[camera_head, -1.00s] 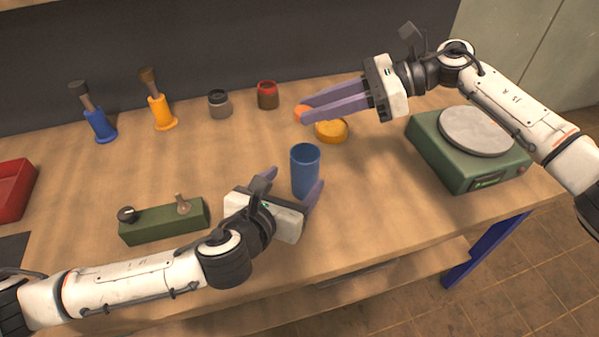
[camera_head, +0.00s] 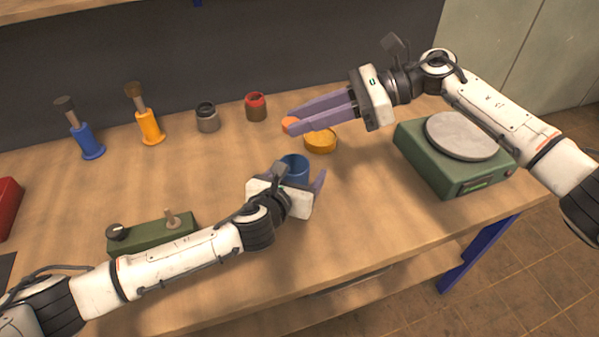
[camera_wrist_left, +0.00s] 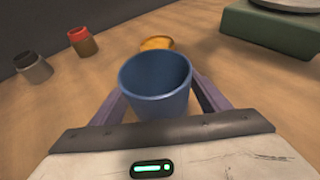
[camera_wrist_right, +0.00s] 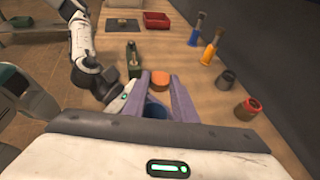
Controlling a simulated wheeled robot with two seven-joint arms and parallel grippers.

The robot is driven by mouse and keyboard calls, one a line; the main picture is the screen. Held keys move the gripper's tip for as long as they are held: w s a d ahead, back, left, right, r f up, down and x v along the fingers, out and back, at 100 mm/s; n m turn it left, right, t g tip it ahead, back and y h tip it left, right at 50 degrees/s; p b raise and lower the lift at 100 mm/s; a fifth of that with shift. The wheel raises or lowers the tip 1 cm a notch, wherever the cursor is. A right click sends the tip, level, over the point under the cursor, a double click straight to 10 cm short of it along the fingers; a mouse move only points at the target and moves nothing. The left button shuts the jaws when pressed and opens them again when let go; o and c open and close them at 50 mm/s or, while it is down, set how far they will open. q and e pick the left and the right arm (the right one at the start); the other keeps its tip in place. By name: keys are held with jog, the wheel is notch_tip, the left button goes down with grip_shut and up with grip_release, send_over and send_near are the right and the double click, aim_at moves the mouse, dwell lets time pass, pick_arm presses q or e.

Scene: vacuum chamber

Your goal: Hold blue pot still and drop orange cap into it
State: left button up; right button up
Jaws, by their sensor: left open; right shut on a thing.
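The blue pot (camera_head: 294,166) stands upright on the table, open at the top. My left gripper (camera_head: 300,178) is open, with its fingers on either side of the pot. In the left wrist view the pot (camera_wrist_left: 156,84) sits between the two spread fingers. My right gripper (camera_head: 290,123) is shut on the orange cap (camera_head: 287,125) at its fingertips, above the table and behind the pot. The cap (camera_wrist_right: 160,79) also shows between the finger ends in the right wrist view, where the blue pot (camera_wrist_right: 156,110) is partly hidden by the fingers.
A yellow-orange round dish (camera_head: 320,142) lies just behind the pot. A green scale (camera_head: 455,160) stands at right. A green switch box (camera_head: 152,234) is near my left arm. Grey (camera_head: 208,117) and red (camera_head: 256,106) jars and blue (camera_head: 86,142) and yellow (camera_head: 150,127) brush holders line the back.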

pick_arm(q)
jog(key=c, duration=1.2)
pick_arm(e)
jog(key=shift+s+f+m+t+h, duration=0.25)
jog(key=shift+f+m+t, duration=0.5)
jog(key=shift+m+t, duration=0.3)
jog(key=shift+s+f+m+t+h, duration=0.25)
jog(key=shift+f+m+t, duration=0.45)
jog(key=shift+m+t, duration=0.35)
jog(key=shift+s+f+m+t+h, duration=0.15)
jog(key=shift+f+m+t+h, duration=0.15)
jog(key=shift+f+m+t, duration=0.75)
